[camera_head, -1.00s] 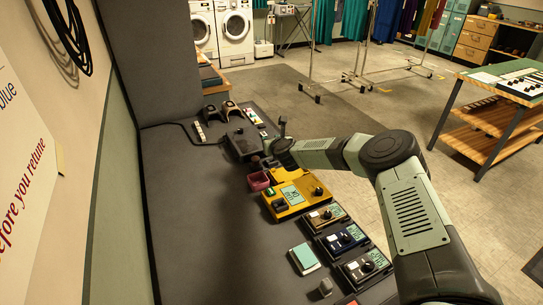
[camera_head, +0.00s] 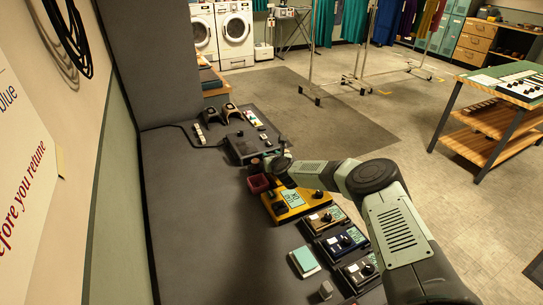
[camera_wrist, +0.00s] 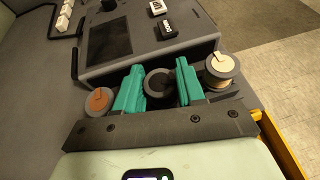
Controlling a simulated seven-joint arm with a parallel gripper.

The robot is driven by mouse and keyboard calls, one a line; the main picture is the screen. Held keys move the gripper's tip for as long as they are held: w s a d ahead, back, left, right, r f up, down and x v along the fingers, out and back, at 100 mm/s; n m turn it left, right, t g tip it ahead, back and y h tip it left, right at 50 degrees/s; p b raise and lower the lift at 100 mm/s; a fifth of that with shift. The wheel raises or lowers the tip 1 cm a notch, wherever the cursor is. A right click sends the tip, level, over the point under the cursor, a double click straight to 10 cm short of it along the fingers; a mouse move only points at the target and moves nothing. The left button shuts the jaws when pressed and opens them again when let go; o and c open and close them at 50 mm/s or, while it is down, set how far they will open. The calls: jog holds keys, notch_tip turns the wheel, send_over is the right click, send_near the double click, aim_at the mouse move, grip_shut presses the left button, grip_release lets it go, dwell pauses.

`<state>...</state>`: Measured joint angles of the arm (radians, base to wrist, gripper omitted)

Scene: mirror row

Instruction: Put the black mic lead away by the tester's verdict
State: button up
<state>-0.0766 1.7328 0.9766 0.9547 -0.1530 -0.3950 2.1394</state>
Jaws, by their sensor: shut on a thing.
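My gripper (camera_wrist: 159,88) has teal fingers, one on each side of a round black piece that looks like the black mic lead (camera_wrist: 158,86), and it is shut on it. In the head view my gripper (camera_head: 272,166) is low over the bench, between the grey box and the small red bin; the lead cannot be made out there. The grey box with a dark screen (camera_wrist: 110,35), perhaps the tester, lies just beyond the fingers and also shows in the head view (camera_head: 243,148). No verdict is readable on its screen.
An orange-topped reel (camera_wrist: 99,101) and a cream-topped reel (camera_wrist: 221,68) flank the fingers. A dark red bin (camera_head: 258,184), a yellow unit (camera_head: 285,212) and several dark units (camera_head: 322,220) line the bench's right edge. The left of the bench (camera_head: 200,230) is clear.

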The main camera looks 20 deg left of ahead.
jog(key=o, duration=1.1)
jog(key=shift+r, duration=0.1)
